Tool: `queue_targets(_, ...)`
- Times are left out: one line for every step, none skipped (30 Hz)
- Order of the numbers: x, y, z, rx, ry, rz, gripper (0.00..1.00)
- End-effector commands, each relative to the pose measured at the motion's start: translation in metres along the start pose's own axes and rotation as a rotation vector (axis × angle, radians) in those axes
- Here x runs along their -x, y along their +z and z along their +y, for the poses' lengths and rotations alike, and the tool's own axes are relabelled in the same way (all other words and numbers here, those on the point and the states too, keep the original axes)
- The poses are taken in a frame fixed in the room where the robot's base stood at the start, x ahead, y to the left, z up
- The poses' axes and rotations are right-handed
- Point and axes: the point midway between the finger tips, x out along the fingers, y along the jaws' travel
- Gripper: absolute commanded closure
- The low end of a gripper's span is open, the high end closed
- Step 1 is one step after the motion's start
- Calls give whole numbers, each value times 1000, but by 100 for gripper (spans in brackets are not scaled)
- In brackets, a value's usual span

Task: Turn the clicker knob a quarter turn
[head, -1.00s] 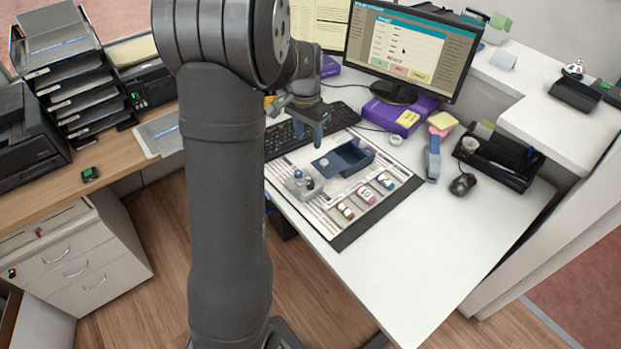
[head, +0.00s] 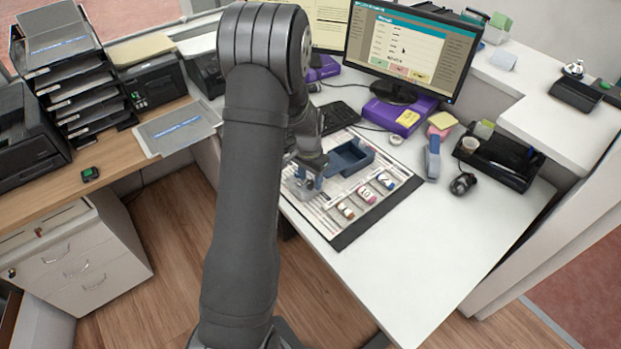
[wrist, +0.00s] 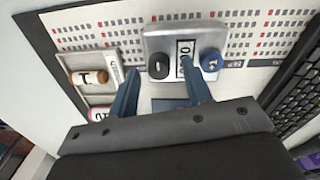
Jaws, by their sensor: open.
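The clicker (wrist: 172,40) is a small silver box with a number window, a blue "+1" button (wrist: 210,62) and a round black knob (wrist: 159,66). A short white line on the knob runs roughly left-right in the wrist view. My gripper (wrist: 159,68) is open, its two blue fingers on either side of the knob; I cannot tell if either touches it. The right finger partly covers the number window. In the head view my gripper (head: 309,180) is over the clicker (head: 302,193) at the mat's left side, hiding much of it.
Several stamps (head: 366,196) lie in a row to the right. A keyboard (head: 340,115) and monitor (head: 410,50) are farther back. The desk's front right is clear.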

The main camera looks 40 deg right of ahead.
Motion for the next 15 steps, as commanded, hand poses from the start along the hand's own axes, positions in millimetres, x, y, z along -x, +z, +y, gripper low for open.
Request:
queue_targets(-3, 0, 0, 0, 0, -1, 55)
queue_targets(-4, 0, 0, 0, 0, 0, 55)
queue_targets(-4, 0, 0, 0, 0, 0, 55)
queue_targets(-5, 0, 0, 0, 0, 0, 55)
queue_targets(-5, 0, 0, 0, 0, 0, 55)
queue_targets(-5, 0, 0, 0, 0, 0, 55)
queue_targets(-5, 0, 0, 0, 0, 0, 55)
queue_targets(-5, 0, 0, 0, 0, 0, 55)
queue_targets(-5, 0, 0, 0, 0, 0, 55)
queue_targets(-5, 0, 0, 0, 0, 0, 55)
queue_targets(-4, 0, 0, -1, 0, 0, 61)
queue_targets(-4, 0, 0, 0, 0, 0, 68)
queue_targets(-4, 0, 0, -1, 0, 0, 74)
queue_targets(-4, 0, 0, -1, 0, 0, 80)
queue_targets(-4, 0, 0, -1, 0, 0, 88)
